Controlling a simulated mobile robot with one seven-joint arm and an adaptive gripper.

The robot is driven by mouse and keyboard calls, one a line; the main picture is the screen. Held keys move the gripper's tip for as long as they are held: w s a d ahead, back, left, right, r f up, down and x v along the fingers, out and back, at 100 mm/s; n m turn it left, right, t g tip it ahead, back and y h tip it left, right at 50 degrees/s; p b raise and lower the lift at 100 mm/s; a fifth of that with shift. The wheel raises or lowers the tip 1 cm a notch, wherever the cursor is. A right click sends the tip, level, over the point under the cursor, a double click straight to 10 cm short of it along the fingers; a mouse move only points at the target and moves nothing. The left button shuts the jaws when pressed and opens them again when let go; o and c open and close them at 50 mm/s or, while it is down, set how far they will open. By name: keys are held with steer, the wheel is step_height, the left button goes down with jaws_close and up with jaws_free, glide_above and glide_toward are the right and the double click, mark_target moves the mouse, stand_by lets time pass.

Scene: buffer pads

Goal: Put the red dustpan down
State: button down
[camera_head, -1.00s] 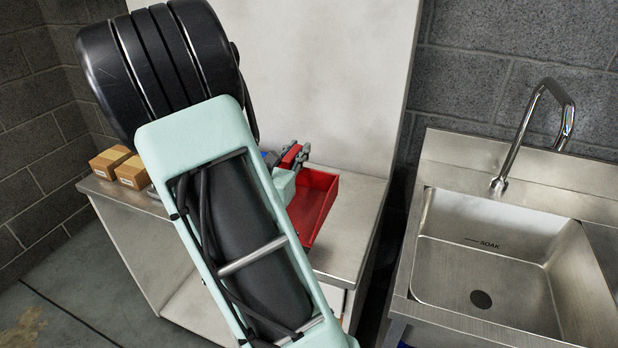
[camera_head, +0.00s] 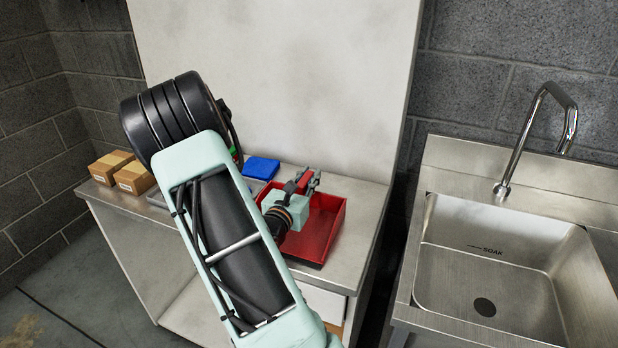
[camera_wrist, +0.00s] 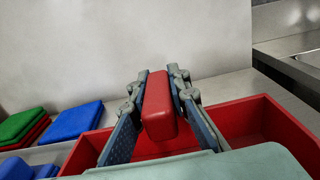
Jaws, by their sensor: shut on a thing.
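The red dustpan (camera_head: 326,224) is a shallow open red pan at the right part of the steel counter (camera_head: 362,220). In the wrist view its red handle (camera_wrist: 158,112) stands between my fingers, with the red pan wall (camera_wrist: 262,118) around and below. My gripper (camera_head: 302,181) is shut on the handle; both fingers flank it in the wrist view (camera_wrist: 159,76). The pan looks level and close to the counter top. I cannot tell whether its underside touches. My arm and gripper hide part of the pan's left side.
A blue pad (camera_head: 262,167) lies left of the dustpan. A green pad (camera_wrist: 18,125) on red ones shows in the wrist view. Two cardboard boxes (camera_head: 134,177) stand at the counter's left. A wall panel (camera_head: 290,80) rises behind. A steel sink (camera_head: 490,250) is on the right.

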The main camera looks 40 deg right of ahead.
steer(key=c, duration=1.8)
jaws_free()
